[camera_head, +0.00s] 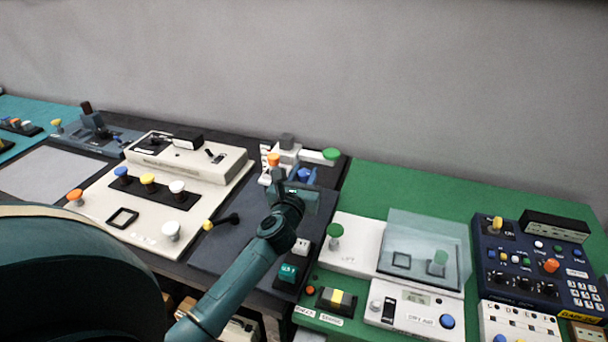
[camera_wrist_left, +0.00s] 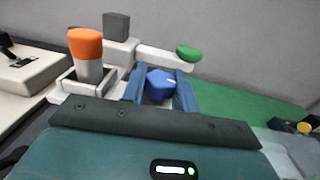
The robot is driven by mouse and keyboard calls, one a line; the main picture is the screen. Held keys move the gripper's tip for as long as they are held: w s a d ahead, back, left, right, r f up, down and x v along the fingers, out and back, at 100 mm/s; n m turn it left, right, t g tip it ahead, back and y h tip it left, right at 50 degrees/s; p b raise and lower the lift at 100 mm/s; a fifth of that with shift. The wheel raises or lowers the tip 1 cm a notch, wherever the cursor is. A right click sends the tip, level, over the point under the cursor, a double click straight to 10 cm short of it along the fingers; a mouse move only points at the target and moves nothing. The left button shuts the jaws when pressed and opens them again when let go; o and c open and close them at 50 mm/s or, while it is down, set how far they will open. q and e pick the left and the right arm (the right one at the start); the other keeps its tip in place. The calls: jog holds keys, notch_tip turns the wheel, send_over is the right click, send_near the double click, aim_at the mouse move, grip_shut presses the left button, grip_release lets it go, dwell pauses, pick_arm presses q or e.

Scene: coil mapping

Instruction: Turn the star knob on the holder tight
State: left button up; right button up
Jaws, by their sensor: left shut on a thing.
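The blue star knob (camera_wrist_left: 158,86) sits between the two fingers of my left gripper (camera_wrist_left: 160,90) in the left wrist view. The fingers are shut on its sides. In the head view the left gripper (camera_head: 303,186) reaches up to the holder (camera_head: 284,156), and the blue knob (camera_head: 305,174) shows just beyond it. The holder is pale, with a grey block on top and an arm ending in a green knob (camera_head: 331,154). An orange-capped piece (camera_wrist_left: 86,45) stands upright in the holder, left of the blue knob. The knob's lower part is hidden by the gripper. My right gripper is not in view.
A cream console (camera_head: 140,215) with several coloured knobs lies to the left. A white scale with a clear cover (camera_head: 425,245) and a blue control box (camera_head: 530,262) stand on the green mat at right.

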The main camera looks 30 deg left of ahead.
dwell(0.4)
pick_arm(q)
jog(key=o, duration=1)
jog(key=shift+c, duration=0.2)
jog(key=b+v, duration=0.1)
jog(key=v, duration=1.2)
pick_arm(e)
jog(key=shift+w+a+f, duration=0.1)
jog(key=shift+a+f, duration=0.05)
pick_arm(q)
jog(key=shift+s, duration=0.1)
